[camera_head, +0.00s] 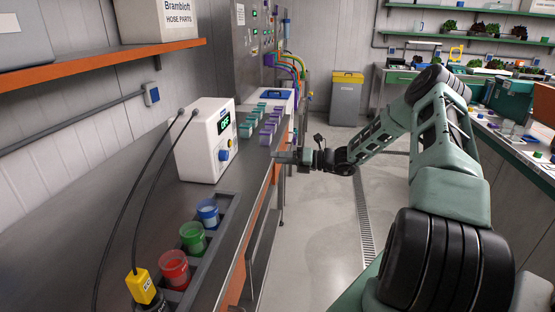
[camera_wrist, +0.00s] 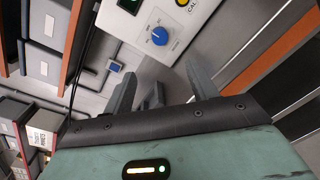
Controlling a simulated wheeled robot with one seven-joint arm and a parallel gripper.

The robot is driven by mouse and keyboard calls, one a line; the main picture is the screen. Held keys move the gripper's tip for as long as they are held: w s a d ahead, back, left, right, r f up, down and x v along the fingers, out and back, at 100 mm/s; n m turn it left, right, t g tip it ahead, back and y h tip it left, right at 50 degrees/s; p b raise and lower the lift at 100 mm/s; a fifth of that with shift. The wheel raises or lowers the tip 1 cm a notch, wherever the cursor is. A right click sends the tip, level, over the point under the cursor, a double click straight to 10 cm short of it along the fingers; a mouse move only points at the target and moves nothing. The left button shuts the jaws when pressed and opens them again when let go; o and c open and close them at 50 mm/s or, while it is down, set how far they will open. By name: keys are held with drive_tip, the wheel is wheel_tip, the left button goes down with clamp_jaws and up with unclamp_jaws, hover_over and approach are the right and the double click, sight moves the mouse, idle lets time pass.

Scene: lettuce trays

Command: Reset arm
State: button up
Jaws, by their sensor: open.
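My gripper (camera_head: 284,157) is at the end of my green arm, which reaches in from the right in the head view. It hangs near the edge of the long steel bench (camera_head: 110,175), close to the white meter box. In the wrist view my gripper (camera_wrist: 160,88) shows two grey fingers spread apart. Nothing is seen between them. The wrist camera is tilted, with the meter box's front and blue knob just beyond the fingers.
The white meter box (camera_head: 207,140) with a green display and two cables stands on the bench. Red (camera_head: 174,268), green (camera_head: 193,238) and blue (camera_head: 208,212) cups sit in a rack along the front. A yellow-topped probe (camera_head: 141,286) is nearby. The aisle floor (camera_head: 310,230) is clear.

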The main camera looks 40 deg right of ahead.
idle(0.4)
drive_tip(key=s+a+r+n+g+y, duration=0.15)
drive_tip(key=a+n+g, duration=0.55)
drive_tip(key=a, duration=0.7)
drive_tip(key=s+a+r+n+g+y, duration=0.1)
drive_tip(key=s+a+r+n+g, duration=0.25)
drive_tip(key=a+n, duration=0.7)
drive_tip(key=s+a+n+g+h, duration=0.5)
drive_tip(key=s+a+n, duration=0.4)
drive_tip(key=a, duration=0.5)
drive_tip(key=s+a+r+n+h, duration=0.1)
drive_tip(key=s+n+h, duration=0.1)
drive_tip(key=s+n, duration=0.4)
drive_tip(key=s+a+r+n+t+h, duration=0.1)
drive_tip(key=s+r+n+h, duration=0.1)
drive_tip(key=s+n, duration=0.4)
drive_tip(key=s+a+r+n+h, duration=0.1)
drive_tip(key=s+a+n+h, duration=0.1)
drive_tip(key=s+n, duration=0.4)
drive_tip(key=shift+s+r+n+h, duration=0.4)
drive_tip(key=shift+s+h, duration=0.15)
drive_tip(key=shift+s, duration=1.25)
drive_tip(key=shift+t, duration=0.25)
